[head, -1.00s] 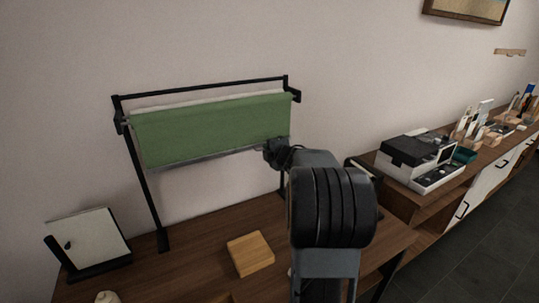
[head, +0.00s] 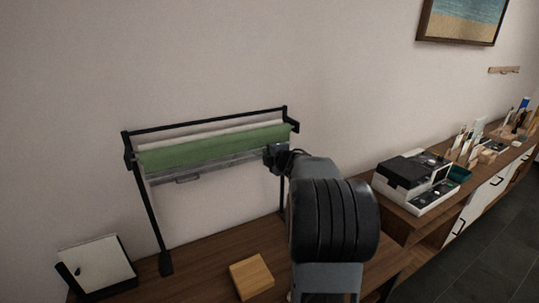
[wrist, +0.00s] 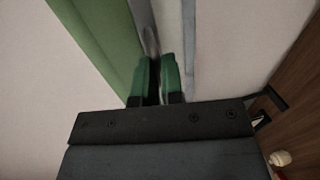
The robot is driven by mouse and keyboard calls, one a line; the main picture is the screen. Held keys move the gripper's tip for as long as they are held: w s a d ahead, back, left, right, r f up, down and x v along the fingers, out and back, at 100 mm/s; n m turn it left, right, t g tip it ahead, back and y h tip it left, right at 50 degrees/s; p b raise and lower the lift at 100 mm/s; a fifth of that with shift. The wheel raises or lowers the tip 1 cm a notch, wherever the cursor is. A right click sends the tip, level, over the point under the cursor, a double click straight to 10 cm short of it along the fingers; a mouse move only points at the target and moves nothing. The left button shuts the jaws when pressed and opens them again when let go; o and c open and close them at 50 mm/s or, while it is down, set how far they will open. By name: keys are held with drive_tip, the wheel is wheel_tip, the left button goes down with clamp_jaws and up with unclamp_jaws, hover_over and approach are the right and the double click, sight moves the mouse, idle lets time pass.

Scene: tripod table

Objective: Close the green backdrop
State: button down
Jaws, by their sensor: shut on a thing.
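The green backdrop (head: 200,150) hangs from a black frame (head: 205,120) against the wall, as a short strip below the frame's top bar. It also shows at the left in the wrist view (wrist: 100,35). My gripper (head: 277,157) is at the right end of its lower edge. In the wrist view, my green-padded fingers (wrist: 159,80) are shut on a grey bar (wrist: 149,35) along the backdrop's edge. The gripped part is mostly hidden between the fingers. A pale grey strip with a small handle (head: 187,179) shows just below the green.
A wooden block (head: 251,276) lies on the brown table (head: 205,258) below the frame. A white panel on a black stand (head: 97,263) is at the left. A black and white machine (head: 415,182) stands on the right-hand cabinet. The wall is bare around the frame.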

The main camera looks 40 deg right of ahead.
drive_tip(key=c, duration=1.3)
unclamp_jaws()
drive_tip(key=shift+r, duration=0.4)
drive_tip(key=shift+o, duration=0.2)
drive_tip(key=shift+f, duration=0.1)
drive_tip(key=v, duration=1.3)
drive_tip(key=shift+s+b, duration=0.3)
drive_tip(key=shift+s, duration=0.15)
